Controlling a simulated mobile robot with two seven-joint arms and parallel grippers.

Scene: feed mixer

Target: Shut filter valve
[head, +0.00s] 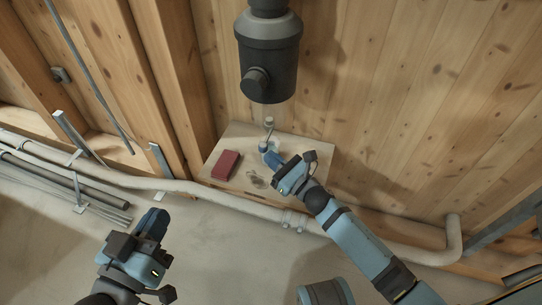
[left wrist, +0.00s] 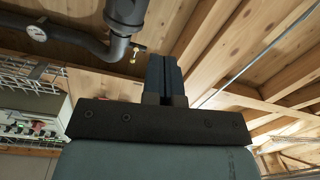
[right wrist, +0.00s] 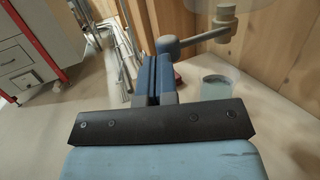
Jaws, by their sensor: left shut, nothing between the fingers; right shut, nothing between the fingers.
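A dark grey filter housing (head: 268,55) hangs at the wooden wall in the head view. Below it is a small valve (head: 269,122) with a lever. In the right wrist view the valve's grey-brown fitting (right wrist: 224,18) carries a lever ending in a round grey knob (right wrist: 168,46). My right gripper (head: 270,156) is shut and empty, its fingertips close beside the knob; whether they touch is unclear. It also shows in the right wrist view (right wrist: 160,70). My left gripper (head: 156,217) is shut and empty, low over the floor, away from the valve.
A wooden shelf (head: 232,142) under the valve holds a red box (head: 226,164) and a clear cup, seen in the right wrist view (right wrist: 216,88). A pale pipe (head: 150,182) runs along the wall's foot. The left wrist view shows a gauge (left wrist: 37,33) on a dark pipe.

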